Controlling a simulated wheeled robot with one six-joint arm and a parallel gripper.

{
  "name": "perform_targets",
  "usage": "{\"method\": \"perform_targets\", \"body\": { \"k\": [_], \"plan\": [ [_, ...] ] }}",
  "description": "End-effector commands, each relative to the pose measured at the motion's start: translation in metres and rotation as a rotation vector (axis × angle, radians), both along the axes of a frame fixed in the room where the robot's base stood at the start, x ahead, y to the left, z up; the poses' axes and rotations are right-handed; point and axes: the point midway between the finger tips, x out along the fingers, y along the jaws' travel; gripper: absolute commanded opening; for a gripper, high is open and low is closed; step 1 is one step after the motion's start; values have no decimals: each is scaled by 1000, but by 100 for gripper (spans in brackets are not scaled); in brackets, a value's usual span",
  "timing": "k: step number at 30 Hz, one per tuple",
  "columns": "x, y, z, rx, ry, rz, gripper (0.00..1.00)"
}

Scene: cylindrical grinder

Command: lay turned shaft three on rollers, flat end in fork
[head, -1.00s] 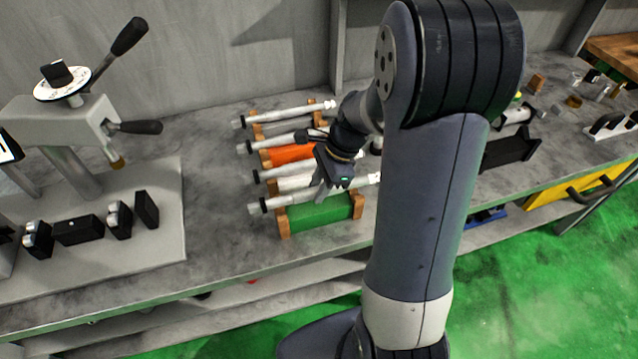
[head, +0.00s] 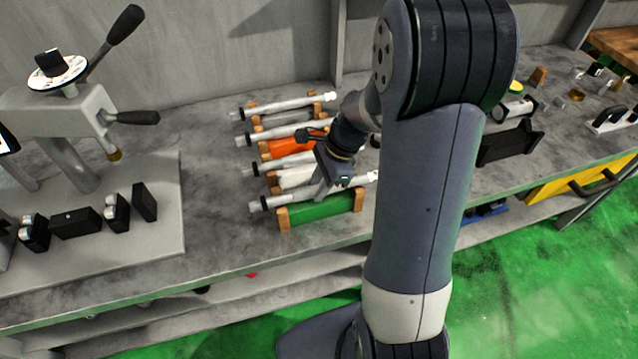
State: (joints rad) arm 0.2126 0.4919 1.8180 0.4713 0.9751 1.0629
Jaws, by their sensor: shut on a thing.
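Several pale turned shafts lie side by side, each over a coloured block with wooden end supports. The front shaft (head: 292,201) spans the green block (head: 318,208), with a dark collar near its left end. Which shaft is number three is not readable. Black blocks with silver rollers (head: 36,224) (head: 115,209) stand on the grey base plate at left. I cannot make out a fork for certain.
The grey stand with black levers (head: 85,105) rises behind the roller blocks. The bench top (head: 215,215) between plate and shafts is clear. A black holder (head: 510,143) stands right of my arm.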

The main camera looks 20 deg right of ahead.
Motion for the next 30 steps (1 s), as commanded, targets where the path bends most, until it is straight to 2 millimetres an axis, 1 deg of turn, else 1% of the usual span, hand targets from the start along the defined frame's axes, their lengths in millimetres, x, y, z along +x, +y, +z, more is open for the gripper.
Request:
{"method": "perform_targets", "body": {
  "k": [1, 2, 9, 15, 18, 20, 23, 30],
  "plan": [
    [1, 0, 2, 1, -3, 0, 29],
    [1, 0, 2, 1, -3, 0, 32],
    [0, 0, 1, 0, -1, 0, 51],
    [-1, 0, -1, -1, 3, 0, 52],
    [0, -1, 2, 0, 1, 0, 52],
    [0, -4, 7, 0, -1, -1, 52],
    [1, -10, 23, -1, -5, -3, 52],
    [1, -29, 68, -1, -6, -2, 52]
  ]
}}
